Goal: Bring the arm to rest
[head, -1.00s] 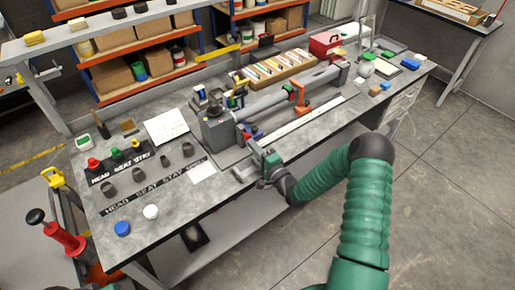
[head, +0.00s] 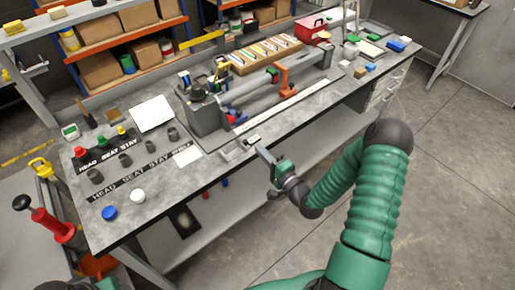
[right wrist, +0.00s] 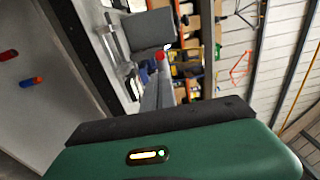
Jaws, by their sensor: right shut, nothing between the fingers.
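My right arm, green with a dark elbow, comes in from the lower right in the head view. Its gripper (head: 262,152) is at the front edge of the grey workbench (head: 165,205), past the edge on the near side. The fingers are shut and empty, pointing toward the bench. In the right wrist view the grey fingers (right wrist: 158,92) lie together beyond the green housing, with nothing between them. My left gripper is not in view.
A grey fixture (head: 207,115) with a long bar stands on the bench near the fingers. Labelled rows of caps and dark cups (head: 125,160) are at left. A red-handled tool (head: 52,226) stands lower left. Open floor (head: 450,170) lies to the right.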

